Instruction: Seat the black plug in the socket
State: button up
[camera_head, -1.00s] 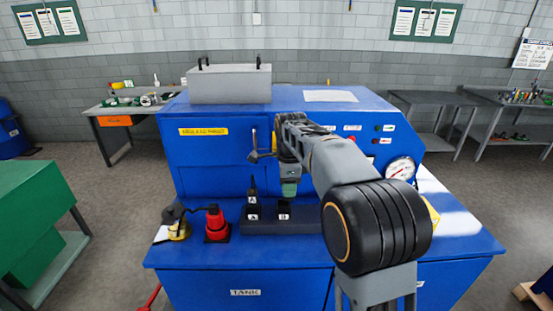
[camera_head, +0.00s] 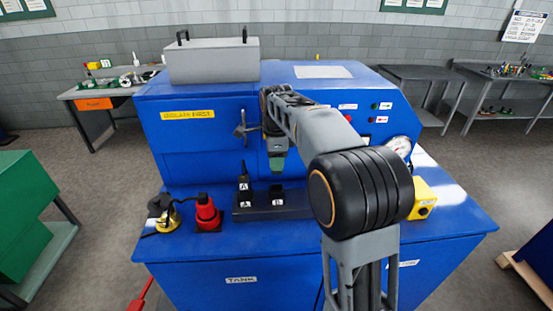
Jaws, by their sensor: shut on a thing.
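A dark block (camera_head: 260,213) lies on the blue bench's top, with small white labels on its front. An upright black piece labelled A (camera_head: 244,180), pointed at its top, stands at the block's left; I cannot tell whether it is the black plug. A short black piece labelled B (camera_head: 278,194) is at the block's middle; I cannot tell if it is a socket. My gripper (camera_head: 277,150) hangs above B, pointing down, shut on a green-grey piece (camera_head: 277,164). A gap shows between that piece and B. The arm hides the block's right end.
A red piece (camera_head: 207,210) on a black base and a brass-coloured piece (camera_head: 168,222) with black on top stand left of the block. A lever (camera_head: 241,131) sticks out from the blue cabinet (camera_head: 200,155) close left of my gripper. A yellow box (camera_head: 423,200) stands at the right.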

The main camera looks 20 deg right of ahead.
aim_at(276, 174)
jog(key=shift+f+b, duration=1.75)
jog(key=shift+f, duration=0.95)
jog(key=shift+f+b, duration=0.6)
jog(key=shift+f, duration=1.05)
dwell(0.3)
jog(key=o, duration=1.1)
notch_tip(276, 174, up, 13)
jog(key=shift+r, duration=0.4)
